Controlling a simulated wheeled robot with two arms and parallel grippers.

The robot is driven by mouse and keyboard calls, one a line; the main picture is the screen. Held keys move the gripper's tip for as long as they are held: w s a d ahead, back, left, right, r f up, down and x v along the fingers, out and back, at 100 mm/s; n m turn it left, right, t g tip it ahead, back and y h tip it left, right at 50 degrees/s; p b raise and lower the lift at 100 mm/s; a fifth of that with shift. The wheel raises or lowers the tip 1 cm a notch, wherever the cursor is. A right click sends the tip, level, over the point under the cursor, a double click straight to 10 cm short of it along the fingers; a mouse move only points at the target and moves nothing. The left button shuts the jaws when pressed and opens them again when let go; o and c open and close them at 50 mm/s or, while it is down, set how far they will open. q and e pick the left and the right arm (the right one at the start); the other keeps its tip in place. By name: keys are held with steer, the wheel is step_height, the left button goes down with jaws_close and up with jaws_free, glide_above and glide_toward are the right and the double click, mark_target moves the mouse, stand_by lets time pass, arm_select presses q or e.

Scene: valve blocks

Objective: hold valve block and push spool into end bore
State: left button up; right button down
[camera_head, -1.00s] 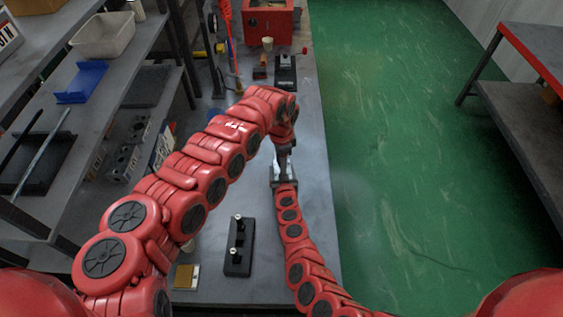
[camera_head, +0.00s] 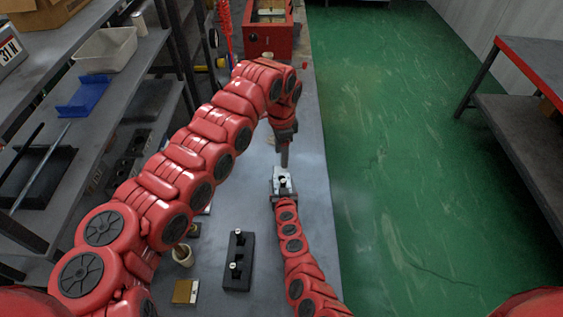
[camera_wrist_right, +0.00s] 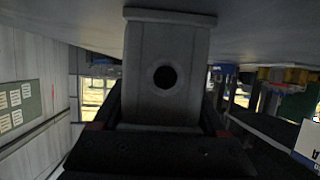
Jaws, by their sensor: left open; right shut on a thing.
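The grey metal valve block (camera_head: 274,186) sits between the jaws of my right gripper (camera_head: 279,196), in the middle of the head view. In the right wrist view the valve block (camera_wrist_right: 188,50) shows a round dark bore in its face. A small spool (camera_head: 283,181) with a pale tip appears to stand at the block's top; how deep it sits is unclear. My left gripper (camera_head: 284,160) points down just above the block, apart from the spool, and is open. A black rack (camera_head: 239,250) holds two upright spools with silver tops.
The grey bench (camera_head: 315,200) is clear right of the block. A red box (camera_head: 266,40) stands at its far end. A small pale cup (camera_head: 182,255) and a tan-and-white plate (camera_head: 186,291) lie left of the rack. Shelves (camera_head: 70,180) line the left; green floor lies right.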

stand_by(0.4)
jaws_free()
steer(key=shift+s, duration=0.1)
